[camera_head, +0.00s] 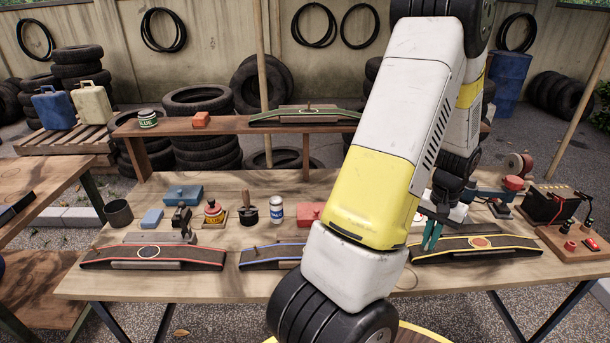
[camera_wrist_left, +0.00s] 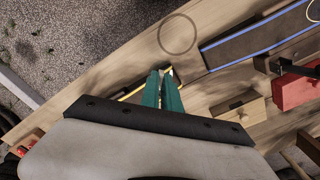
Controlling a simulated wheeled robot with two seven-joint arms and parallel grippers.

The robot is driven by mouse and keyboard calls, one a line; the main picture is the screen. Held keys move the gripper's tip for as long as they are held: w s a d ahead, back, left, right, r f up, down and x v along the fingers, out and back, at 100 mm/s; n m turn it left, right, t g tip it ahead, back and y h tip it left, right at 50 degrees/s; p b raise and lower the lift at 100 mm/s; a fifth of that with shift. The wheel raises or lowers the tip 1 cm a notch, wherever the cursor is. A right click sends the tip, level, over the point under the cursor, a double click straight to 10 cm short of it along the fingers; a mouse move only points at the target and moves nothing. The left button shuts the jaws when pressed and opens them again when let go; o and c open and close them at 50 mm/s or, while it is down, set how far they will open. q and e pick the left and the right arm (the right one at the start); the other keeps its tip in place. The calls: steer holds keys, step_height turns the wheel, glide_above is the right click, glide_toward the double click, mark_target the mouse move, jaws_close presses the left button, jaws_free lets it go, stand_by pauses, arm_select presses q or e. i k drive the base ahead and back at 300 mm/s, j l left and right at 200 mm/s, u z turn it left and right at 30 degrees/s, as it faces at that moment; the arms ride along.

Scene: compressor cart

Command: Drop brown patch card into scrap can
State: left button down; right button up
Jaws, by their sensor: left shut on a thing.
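My left gripper (camera_head: 434,234) has teal fingers and is low over the right part of the workbench, beside the yellow-edged tyre strip. In the left wrist view its fingers (camera_wrist_left: 162,90) are together, shut on a small brownish piece (camera_wrist_left: 188,66) at their tips, which looks like the brown patch card; its outline is hard to make out. A dark grey open can (camera_head: 118,213), which looks like the scrap can, stands at the bench's left end, far from this gripper. My right gripper does not show.
The workbench (camera_head: 235,195) holds a blue box (camera_head: 183,195), a white can (camera_head: 276,211) and a red box (camera_head: 311,213). A red-edged tyre strip (camera_head: 130,254) lies along the front left. A raised shelf (camera_head: 210,125) runs behind. My arm hides the bench's middle.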

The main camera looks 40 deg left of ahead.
mark_target(117, 219)
steer(key=u, duration=2.95)
steer(key=i+j+z, duration=0.1)
steer(key=z, duration=0.4)
steer(key=j+z, duration=0.25)
steer(key=z, duration=0.2)
steer(key=j+z, duration=0.45)
steer(key=j, duration=1.3)
steer(key=i+j, duration=0.5)
steer(key=i, duration=0.05)
